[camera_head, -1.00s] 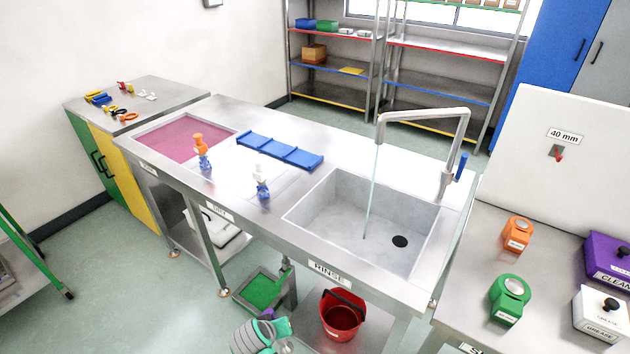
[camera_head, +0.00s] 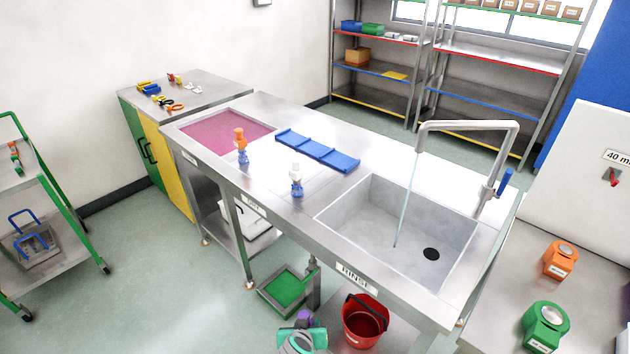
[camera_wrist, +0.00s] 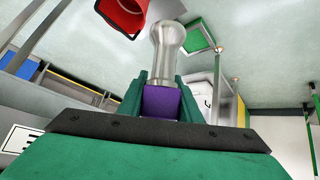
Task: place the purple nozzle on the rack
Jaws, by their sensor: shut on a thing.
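My gripper (camera_head: 300,338) is low at the bottom of the head view, in front of the sink bench. In the wrist view its green fingers (camera_wrist: 163,98) are shut on the purple nozzle (camera_wrist: 162,104), whose silvery rounded part (camera_wrist: 167,50) points away from the gripper. A long blue sectioned tray, possibly the rack (camera_head: 318,151), lies on the bench top behind the sink's left side, apart from the gripper. It looks empty.
An orange-topped bottle (camera_head: 241,146) and a white-topped bottle (camera_head: 296,181) stand on the bench (camera_head: 300,215). The sink (camera_head: 400,235) has running water. A red bucket (camera_head: 365,322) and a green tray (camera_head: 287,288) are low by the bench. A green-framed cart (camera_head: 60,180) stands left; floor between is clear.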

